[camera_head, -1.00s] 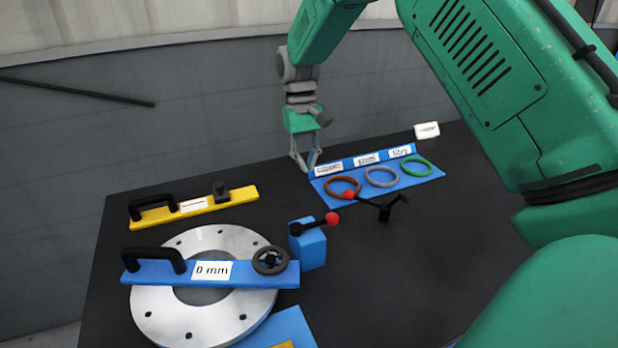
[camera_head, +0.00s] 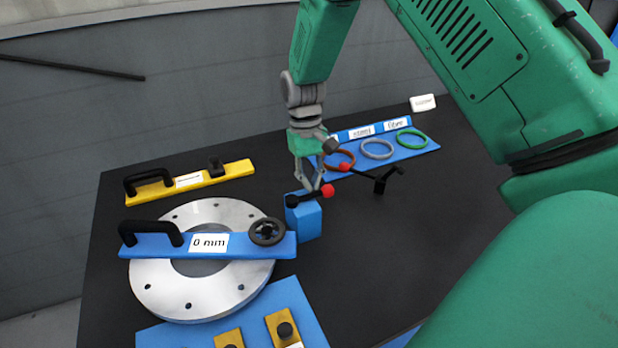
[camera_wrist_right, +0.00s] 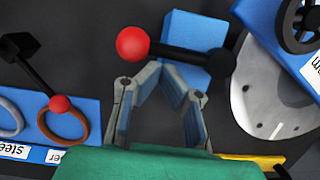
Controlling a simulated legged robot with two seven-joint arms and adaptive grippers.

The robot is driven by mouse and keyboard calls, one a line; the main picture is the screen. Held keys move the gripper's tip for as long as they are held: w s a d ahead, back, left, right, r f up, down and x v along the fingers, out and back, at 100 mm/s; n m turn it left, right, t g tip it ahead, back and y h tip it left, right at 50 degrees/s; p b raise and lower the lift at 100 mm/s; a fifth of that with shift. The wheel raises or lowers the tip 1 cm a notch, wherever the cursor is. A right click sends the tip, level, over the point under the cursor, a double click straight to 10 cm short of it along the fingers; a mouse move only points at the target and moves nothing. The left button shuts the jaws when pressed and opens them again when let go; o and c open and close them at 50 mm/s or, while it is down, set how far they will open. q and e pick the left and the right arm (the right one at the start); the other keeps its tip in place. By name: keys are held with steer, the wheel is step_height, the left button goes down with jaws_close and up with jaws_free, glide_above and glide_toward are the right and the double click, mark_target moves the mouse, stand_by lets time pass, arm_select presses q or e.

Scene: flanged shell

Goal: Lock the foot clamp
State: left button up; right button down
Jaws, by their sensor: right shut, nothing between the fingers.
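A blue block (camera_head: 303,219) carries a black lever (camera_head: 307,198) with a red ball knob (camera_head: 327,190). The lever lies roughly level across the block's top, its knob to the right. My right gripper (camera_head: 313,187) is shut and empty, pointing down just behind the lever, close to the knob. Whether it touches the lever I cannot tell. In the right wrist view the knob (camera_wrist_right: 132,43), lever (camera_wrist_right: 190,55) and block (camera_wrist_right: 198,30) are just beyond the fingers. Which part is the foot clamp carries no readable label. My left gripper is out of view.
A metal flange (camera_head: 150,287) lies under a blue "0 mm" bar (camera_head: 150,245). A yellow bar (camera_head: 231,173) lies behind it. Another black lever with a red knob (camera_head: 345,167) stands near a blue ring tray (camera_head: 428,148).

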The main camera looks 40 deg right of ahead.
mark_target(318, 210)
steer(key=shift+s+m+p, duration=0.2)
steer(key=shift+m+p, duration=0.2)
steer(key=shift+p, duration=0.1)
steer(key=shift+s+m+p, duration=0.15)
steer(key=shift+m+p, duration=0.15)
steer(key=s+m+p, duration=0.1)
steer(key=m+p, duration=0.2)
steer(key=s+a+m+t+y+p, duration=0.1)
steer(key=s+m+p, duration=0.1)
steer(key=m+p, duration=0.1)
steer(key=s+a+m+p, duration=0.1)
steer(key=m+p, duration=0.1)
steer(key=m, duration=0.1)
steer(key=shift+s+a+r+m+t+y+p, duration=0.1)
steer(key=shift+s+r+m+t+y+p, duration=0.05)
steer(key=shift+s+m+t+y+p, duration=0.2)
steer(key=shift+s+a+m+t+p, duration=0.2)
steer(key=shift+a+m+p, duration=0.2)
steer(key=shift+m, duration=0.45)
steer(key=shift+s+a+m+t+p, duration=0.15)
steer(key=shift+a+m+p, duration=0.25)
steer(key=shift+m, duration=0.4)
